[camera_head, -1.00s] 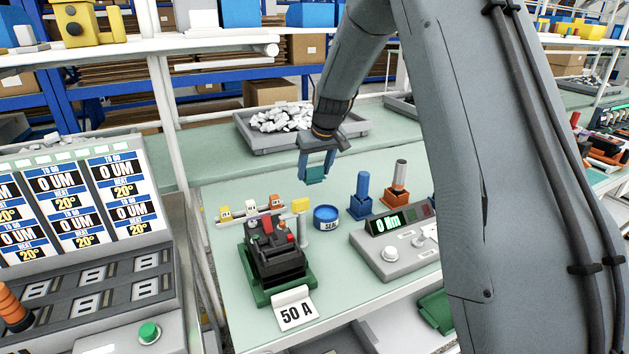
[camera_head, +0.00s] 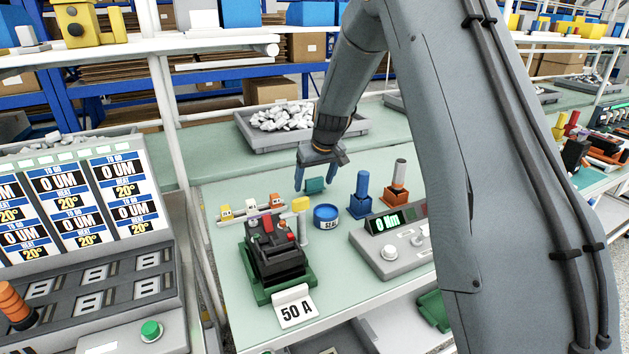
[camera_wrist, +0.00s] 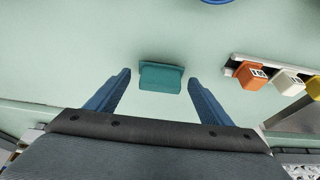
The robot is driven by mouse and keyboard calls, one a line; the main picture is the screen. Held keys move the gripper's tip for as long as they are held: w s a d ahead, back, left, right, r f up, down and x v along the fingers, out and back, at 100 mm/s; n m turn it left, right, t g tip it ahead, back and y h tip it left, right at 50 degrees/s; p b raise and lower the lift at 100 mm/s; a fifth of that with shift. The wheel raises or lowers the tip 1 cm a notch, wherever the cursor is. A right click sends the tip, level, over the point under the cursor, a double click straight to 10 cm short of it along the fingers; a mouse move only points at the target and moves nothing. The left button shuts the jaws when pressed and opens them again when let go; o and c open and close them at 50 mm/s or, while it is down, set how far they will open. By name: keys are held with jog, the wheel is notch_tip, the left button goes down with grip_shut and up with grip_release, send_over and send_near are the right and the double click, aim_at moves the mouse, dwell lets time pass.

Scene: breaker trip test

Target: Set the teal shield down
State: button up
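The teal shield (camera_head: 315,186) rests on the pale green bench top, behind the blue SEAL tin (camera_head: 326,217). In the wrist view the teal shield (camera_wrist: 161,77) lies just beyond the fingertips, roughly centred between them, with bare bench around it. My gripper (camera_head: 313,186) is open above and around the shield's place. The wrist view shows my gripper (camera_wrist: 160,82) with its two blue fingers spread wide, and a gap on each side of the shield. Neither finger touches it in that view.
A rail with small coloured blocks (camera_head: 252,213) stands left of the tin. A black breaker on a green base (camera_head: 275,252) is in front. Blue (camera_head: 361,195) and orange (camera_head: 396,186) tools stand to the right. A grey tray of white parts (camera_head: 352,128) is behind.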

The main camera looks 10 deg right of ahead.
jog(key=shift+r, duration=0.1)
jog(key=b+v, duration=0.2)
jog(key=v, duration=1)
